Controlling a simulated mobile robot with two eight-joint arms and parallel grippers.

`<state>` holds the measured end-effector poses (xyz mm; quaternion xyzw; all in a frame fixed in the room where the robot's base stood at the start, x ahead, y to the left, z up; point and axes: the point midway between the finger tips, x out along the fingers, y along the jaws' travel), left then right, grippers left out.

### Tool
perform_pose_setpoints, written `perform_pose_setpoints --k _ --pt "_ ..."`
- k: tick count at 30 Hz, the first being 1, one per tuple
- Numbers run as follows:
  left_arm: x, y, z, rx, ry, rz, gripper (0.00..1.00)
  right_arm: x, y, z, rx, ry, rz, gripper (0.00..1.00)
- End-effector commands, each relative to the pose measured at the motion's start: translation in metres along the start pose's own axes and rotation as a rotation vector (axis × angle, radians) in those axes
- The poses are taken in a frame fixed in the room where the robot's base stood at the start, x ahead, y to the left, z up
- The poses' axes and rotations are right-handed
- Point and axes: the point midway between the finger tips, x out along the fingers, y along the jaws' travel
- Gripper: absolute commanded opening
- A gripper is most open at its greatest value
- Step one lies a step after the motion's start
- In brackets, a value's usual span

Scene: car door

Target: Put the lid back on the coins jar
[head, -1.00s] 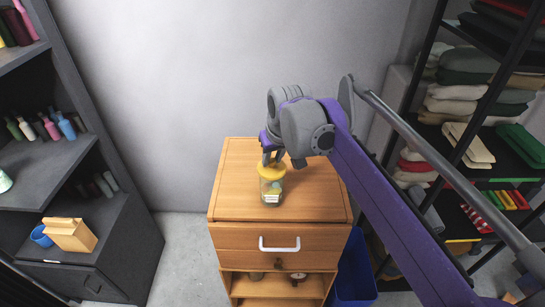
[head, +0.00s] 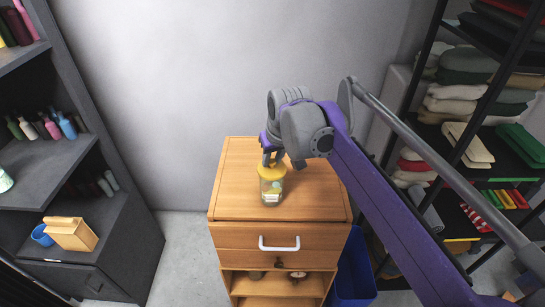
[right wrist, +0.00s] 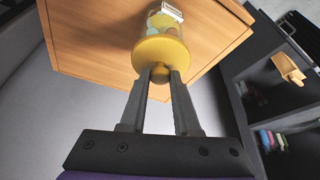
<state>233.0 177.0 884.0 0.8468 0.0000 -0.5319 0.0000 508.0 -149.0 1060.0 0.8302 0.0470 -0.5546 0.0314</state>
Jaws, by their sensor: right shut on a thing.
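The coins jar (head: 271,190) is a clear glass jar standing upright on top of the wooden cabinet. Its round yellow lid (head: 271,172) sits at the jar's mouth; I cannot tell whether it is fully seated. In the right wrist view the lid (right wrist: 162,53) has a small knob, and the jar (right wrist: 167,22) shows beyond it with pale contents and a white label. My right gripper (head: 271,160) comes from above, and its fingers (right wrist: 160,72) are shut on the lid's knob. My left gripper is not in view.
The wooden cabinet (head: 315,195) has free top around the jar and a drawer with a white handle (head: 279,244). A dark shelf with bottles (head: 45,170) stands left, a rack of folded cloth (head: 465,105) right. A blue bin (head: 352,270) stands beside the cabinet.

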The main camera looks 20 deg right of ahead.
Motion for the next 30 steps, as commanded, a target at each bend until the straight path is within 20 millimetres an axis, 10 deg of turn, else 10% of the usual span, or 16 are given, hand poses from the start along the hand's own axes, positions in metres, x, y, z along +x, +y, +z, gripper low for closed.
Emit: perform_pose_setpoints --k 28,29,30 --pt "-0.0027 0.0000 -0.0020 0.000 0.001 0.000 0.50 0.0004 0.0000 0.0002 0.000 0.000 0.000 0.00" --pt "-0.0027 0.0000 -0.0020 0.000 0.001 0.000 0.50 0.0004 0.0000 0.0002 0.000 0.000 0.000 0.34" --pt "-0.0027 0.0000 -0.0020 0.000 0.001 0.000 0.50 0.0004 0.0000 0.0002 0.000 0.000 0.000 0.41"
